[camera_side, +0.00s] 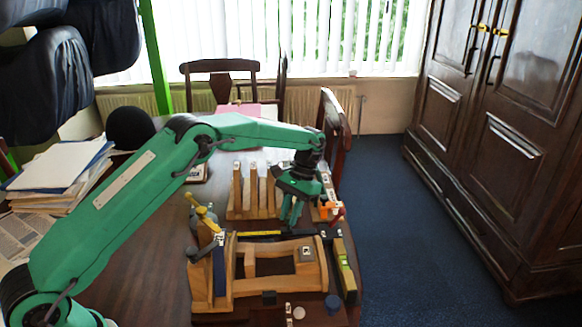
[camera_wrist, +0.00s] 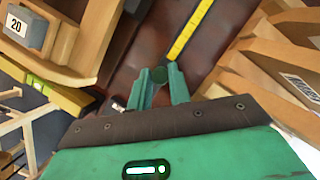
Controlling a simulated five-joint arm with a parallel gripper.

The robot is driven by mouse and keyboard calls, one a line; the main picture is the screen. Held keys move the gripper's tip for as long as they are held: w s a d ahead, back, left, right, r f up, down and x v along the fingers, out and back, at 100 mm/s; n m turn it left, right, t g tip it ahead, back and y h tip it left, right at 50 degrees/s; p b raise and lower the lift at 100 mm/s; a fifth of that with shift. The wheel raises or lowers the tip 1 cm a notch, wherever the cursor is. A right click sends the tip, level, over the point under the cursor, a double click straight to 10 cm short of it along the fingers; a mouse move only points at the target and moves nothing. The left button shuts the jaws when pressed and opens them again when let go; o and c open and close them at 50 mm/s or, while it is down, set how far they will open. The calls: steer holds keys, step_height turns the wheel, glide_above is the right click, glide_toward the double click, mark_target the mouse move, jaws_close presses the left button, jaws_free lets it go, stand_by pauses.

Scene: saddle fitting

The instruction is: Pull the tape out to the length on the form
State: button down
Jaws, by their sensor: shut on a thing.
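My gripper (camera_side: 290,220) is over the table, between the wooden rack and the wooden form. In the wrist view my gripper (camera_wrist: 161,75) has its fingers close together on the end of the yellow tape. The tape (camera_wrist: 190,30) runs straight from the fingertips toward the top of that view. In the side view the yellow tape (camera_side: 258,233) lies level along the form's far side, left of my gripper. The wooden form (camera_side: 272,290) carries a small plate (camera_side: 306,253), which reads 20 in the wrist view (camera_wrist: 15,26). I cannot make out the tape's case.
A slotted wooden rack (camera_side: 240,200) stands behind the form. A spirit level (camera_side: 346,270) lies along the form's right side. A yellow-handled tool (camera_side: 203,211) stands at its left. Papers (camera_side: 60,170) are stacked at far left.

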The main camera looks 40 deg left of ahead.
steer(key=c, duration=1.3)
jaws_free()
steer(key=shift+r, duration=0.1)
steer(key=v, duration=0.7)
steer(key=shift+w+r, duration=0.15)
steer(key=shift+r, duration=0.15)
steer(key=shift+r, duration=0.15)
